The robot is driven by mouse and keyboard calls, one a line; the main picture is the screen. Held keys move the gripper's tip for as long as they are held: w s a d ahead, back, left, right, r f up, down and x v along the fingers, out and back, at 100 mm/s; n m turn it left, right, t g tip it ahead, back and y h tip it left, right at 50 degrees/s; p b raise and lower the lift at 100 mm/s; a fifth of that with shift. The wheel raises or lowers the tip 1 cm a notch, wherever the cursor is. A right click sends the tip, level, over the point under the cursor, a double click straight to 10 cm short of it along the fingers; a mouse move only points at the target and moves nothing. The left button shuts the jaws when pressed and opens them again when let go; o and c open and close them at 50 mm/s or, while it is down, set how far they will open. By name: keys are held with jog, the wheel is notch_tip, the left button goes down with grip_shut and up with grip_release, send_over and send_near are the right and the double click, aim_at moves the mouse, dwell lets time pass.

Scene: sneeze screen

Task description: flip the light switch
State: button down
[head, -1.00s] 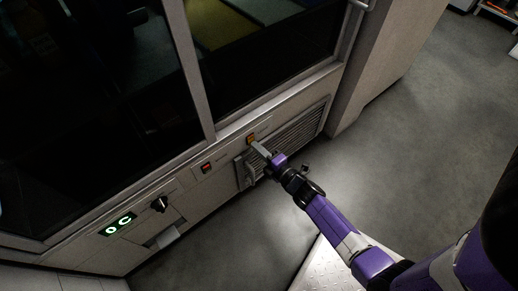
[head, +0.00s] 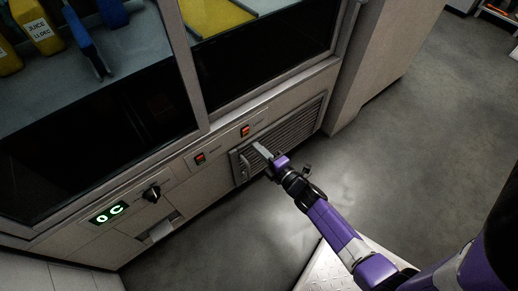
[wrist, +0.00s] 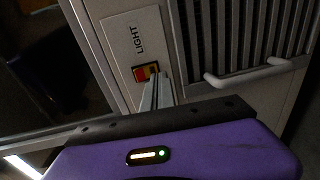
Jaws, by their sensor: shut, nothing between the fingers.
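The light switch (head: 245,131) is a small orange-red rocker on the cabinet's front panel. In the wrist view the switch (wrist: 146,72) shows a red part and a yellow part, beside the word LIGHT. My gripper (head: 258,147) is shut and empty, its tips just below and to the right of the switch in the head view. In the wrist view my fingers (wrist: 155,90) reach up close to the switch's lower edge. The head view shows a small gap between the tips and the switch. The cabinet interior is lit.
A slatted grille (head: 293,133) with a handle is right beside my gripper. Open floor (head: 400,140) lies to the right.

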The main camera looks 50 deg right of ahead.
jog(key=f+v, duration=0.2)
jog(key=v, duration=0.7)
jog(key=shift+s+a+f+p, duration=0.2)
jog(key=shift+s+p, duration=0.15)
jog(key=shift+s, duration=0.15)
notch_tip(320, 180, up, 9)
jog(key=s+a+m, duration=0.2)
jog(key=m, duration=0.7)
jog(key=s+a+r+m+g+y, duration=0.1)
jog(key=s+a+r+m+y, duration=0.45)
jog(key=s+a+r, duration=0.95)
notch_tip(320, 180, up, 23)
jog(key=w+a+p, duration=0.1)
jog(key=p, duration=2)
jog(key=shift+w+h+p, duration=0.25)
jog(key=shift+h+p, duration=0.05)
jog(key=shift+h, duration=0.15)
